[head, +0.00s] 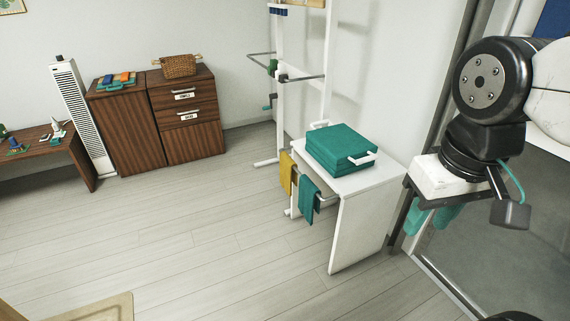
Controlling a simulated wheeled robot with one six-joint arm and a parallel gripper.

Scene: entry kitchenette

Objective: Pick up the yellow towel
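The yellow towel (287,174) hangs over a white rail on the left side of the small white table (345,225). A teal towel (309,201) hangs on the same rail, nearer to me and just right of the yellow one. My gripper (430,219) is at the right of the view, above the floor and right of the white table, well apart from the yellow towel. Its two teal fingers point down with a gap between them, and nothing shows between them. The rear part of the yellow towel is hidden.
Wooden cabinets (185,125) with a basket (180,65) and a low desk (60,155) are at the back left. The floor (180,235) left of the table is clear.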

